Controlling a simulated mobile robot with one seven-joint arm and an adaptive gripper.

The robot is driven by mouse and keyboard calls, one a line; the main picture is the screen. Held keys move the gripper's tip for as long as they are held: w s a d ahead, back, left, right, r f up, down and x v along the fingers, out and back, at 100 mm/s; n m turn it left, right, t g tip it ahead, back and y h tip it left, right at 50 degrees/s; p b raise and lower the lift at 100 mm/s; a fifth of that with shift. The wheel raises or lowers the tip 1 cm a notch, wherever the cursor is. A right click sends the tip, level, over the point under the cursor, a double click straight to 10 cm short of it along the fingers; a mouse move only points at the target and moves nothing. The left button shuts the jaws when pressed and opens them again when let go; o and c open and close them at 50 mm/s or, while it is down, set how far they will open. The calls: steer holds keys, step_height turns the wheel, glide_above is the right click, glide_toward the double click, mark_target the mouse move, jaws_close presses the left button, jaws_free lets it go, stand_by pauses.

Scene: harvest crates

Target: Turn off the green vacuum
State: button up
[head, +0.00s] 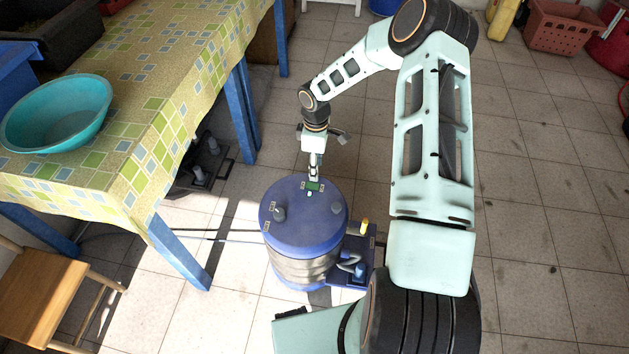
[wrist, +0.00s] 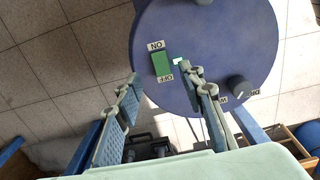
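The vacuum is a blue drum (head: 305,225) with a silver band, standing on the floor beside the table. A green rocker switch (wrist: 161,63) sits on its blue lid (wrist: 225,50), between an ON label (wrist: 156,45) and an OFF label (wrist: 165,77), both upside down in the wrist view. The switch also shows in the head view (head: 315,187). A small pale piece (wrist: 180,61) is beside it. I cannot tell which side is pressed. My gripper (head: 313,174) points down just above the switch; in the wrist view its two fingers (wrist: 164,78) are apart, with nothing between them.
A grey knob (wrist: 239,88) is also on the lid. A table with a patterned cloth (head: 150,75) and blue legs stands left, bearing a teal basin (head: 58,112). A wooden stool (head: 38,300) is at lower left. Tiled floor is clear on the right, before a red crate (head: 563,28).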

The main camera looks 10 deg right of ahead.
mark_target(316, 186)
step_height(316, 186, down, 8)
steer(key=shift+f+b, duration=0.1)
steer(key=shift+b, duration=0.55)
steer(key=shift+c, duration=0.2)
